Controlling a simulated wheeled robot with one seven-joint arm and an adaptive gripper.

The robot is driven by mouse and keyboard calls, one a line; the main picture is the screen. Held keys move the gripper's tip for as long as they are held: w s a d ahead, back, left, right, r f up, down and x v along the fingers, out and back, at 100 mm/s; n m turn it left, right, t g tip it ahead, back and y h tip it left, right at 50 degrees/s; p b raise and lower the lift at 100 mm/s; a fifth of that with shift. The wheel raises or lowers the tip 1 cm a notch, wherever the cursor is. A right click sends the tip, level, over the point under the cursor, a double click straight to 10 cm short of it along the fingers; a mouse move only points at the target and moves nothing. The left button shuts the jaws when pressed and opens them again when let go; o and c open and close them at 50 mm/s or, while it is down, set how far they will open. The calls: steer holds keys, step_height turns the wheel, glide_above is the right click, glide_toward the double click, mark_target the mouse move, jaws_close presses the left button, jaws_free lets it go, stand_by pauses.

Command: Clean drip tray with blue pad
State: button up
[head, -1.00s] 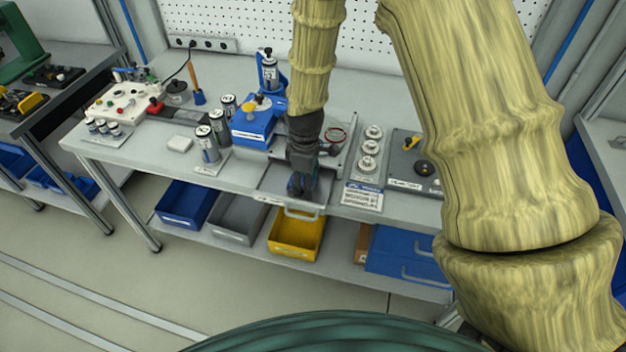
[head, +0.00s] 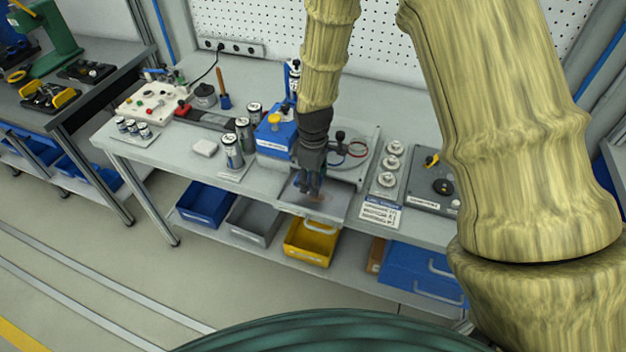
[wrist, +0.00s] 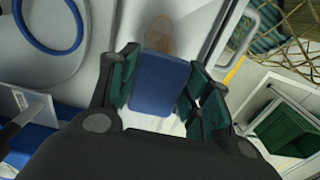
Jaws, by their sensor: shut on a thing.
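My gripper (head: 312,188) is over the drip tray (head: 288,198), which sticks out at the front edge of the bench below the blue machine. In the wrist view the gripper (wrist: 158,88) is shut on the blue pad (wrist: 160,82), with a finger on each side of it. The drip tray (wrist: 199,25) lies under the pad, and a brown stain (wrist: 160,36) shows on it just beyond the pad. The stain also shows in the head view, beside the fingertips. I cannot tell whether the pad touches the tray.
A white sponge-like block (head: 205,147) and several cans (head: 233,152) stand left of the tray. A board with white round parts (head: 388,178) is to the right. A yellow bin (head: 311,243) sits on the shelf below. A blue hose ring (wrist: 48,25) shows in the wrist view.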

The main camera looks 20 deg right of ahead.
steer(key=shift+s+r+p, duration=0.1)
steer(key=shift+r+p, duration=0.6)
steer(key=shift+r, duration=0.65)
steer(key=shift+f, duration=0.15)
